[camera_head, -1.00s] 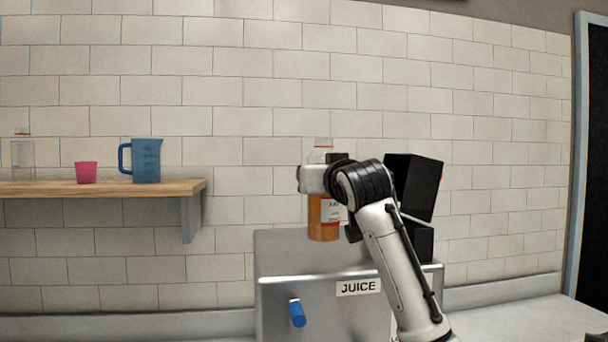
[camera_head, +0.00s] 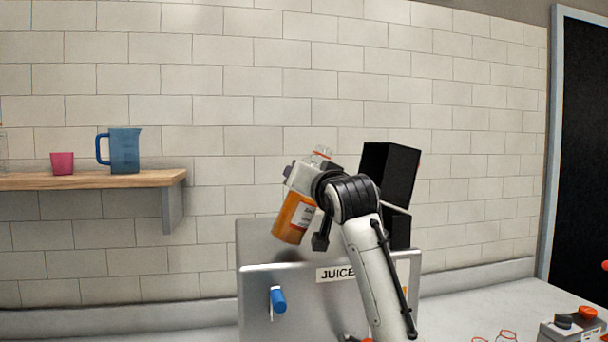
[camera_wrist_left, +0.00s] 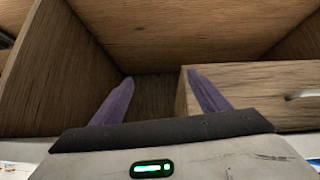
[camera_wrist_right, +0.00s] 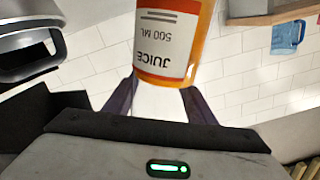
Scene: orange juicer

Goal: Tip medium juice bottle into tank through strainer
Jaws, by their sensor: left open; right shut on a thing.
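The medium juice bottle (camera_head: 293,218), with orange juice low inside and a white label, is held above the steel tank labelled JUICE (camera_head: 300,303). It leans, its capped-looking top to the upper right and its base to the lower left. My right gripper (camera_head: 305,180) is shut on it. The right wrist view shows the bottle's label, "JUICE 500 ML" (camera_wrist_right: 160,45), between the fingers. I cannot make out the strainer; my arm and the bottle hide part of the tank's top. My left gripper (camera_wrist_left: 160,80) is open and empty, near wooden panels.
A wooden shelf (camera_head: 90,180) at left holds a blue jug (camera_head: 125,151) and a pink cup (camera_head: 62,163). The tank has a blue tap handle (camera_head: 278,299). A control box with a red button (camera_head: 587,313) stands at lower right. A wooden drawer (camera_wrist_left: 265,100) is near my left gripper.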

